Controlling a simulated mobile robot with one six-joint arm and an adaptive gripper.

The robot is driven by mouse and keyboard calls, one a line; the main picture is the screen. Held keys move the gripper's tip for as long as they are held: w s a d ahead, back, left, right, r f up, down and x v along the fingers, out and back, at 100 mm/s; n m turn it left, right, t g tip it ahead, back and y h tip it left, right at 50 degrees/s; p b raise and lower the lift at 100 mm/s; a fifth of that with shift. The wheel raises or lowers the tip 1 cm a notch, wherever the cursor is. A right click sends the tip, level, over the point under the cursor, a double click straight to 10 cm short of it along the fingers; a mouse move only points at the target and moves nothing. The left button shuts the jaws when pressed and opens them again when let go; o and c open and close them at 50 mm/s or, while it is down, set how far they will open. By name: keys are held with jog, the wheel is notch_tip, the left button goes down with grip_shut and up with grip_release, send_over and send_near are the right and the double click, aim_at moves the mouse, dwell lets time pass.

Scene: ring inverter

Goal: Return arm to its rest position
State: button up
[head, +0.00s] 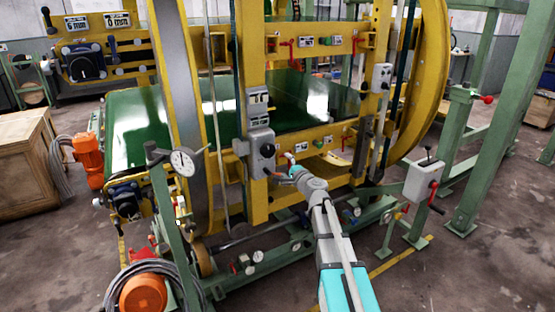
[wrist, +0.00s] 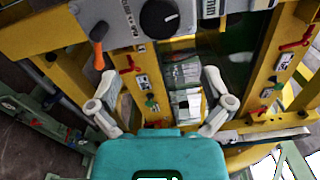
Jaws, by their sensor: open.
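My gripper (wrist: 158,84) is open and empty, with its two grey fingers spread wide in the wrist view. In the head view my gripper (head: 285,172) is at the end of my outstretched arm, close to the yellow ring frame. A grey control box (head: 261,150) on a yellow upright is just beyond it. In the wrist view this box (wrist: 128,14) shows a black knob (wrist: 159,18) and an orange lever (wrist: 98,42) above the fingers. I see no contact with the lever, but the fingertips are small and partly hidden in the head view.
The yellow ring (head: 432,90) and green bed (head: 150,118) surround the work area. A grey box with a red handle (head: 424,180) stands right of my arm. Green posts (head: 500,130) stand farther right. Orange motors (head: 88,160) and a wooden crate (head: 25,165) are at left. Open floor shows at lower right.

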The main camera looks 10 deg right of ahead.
jog(key=s+a+f+n+g+y+p, duration=0.1)
jog(key=s+a+f+n+g+p, duration=0.2)
jog(key=s+a+n+g, duration=0.3)
jog(key=s+a+f+n+g+y+p, duration=0.1)
jog(key=s+a+f+n+g+p, duration=0.15)
jog(key=s+a+n, duration=0.4)
jog(key=s+d+f+n+g+h+p, duration=0.1)
jog(key=s+d+n+g+h+p, duration=0.1)
jog(key=s, duration=0.8)
jog(key=s+d+f+n+g+h+p, duration=0.1)
jog(key=s+d+g+h+p, duration=0.2)
jog(key=s, duration=0.7)
jog(key=d+g+h, duration=0.2)
jog(key=g, duration=0.1)
jog(key=shift+s+d+n+g+h, duration=0.15)
jog(key=shift+d+n+g+h, duration=0.1)
jog(key=shift+n+g+h, duration=0.1)
dwell(1.3)
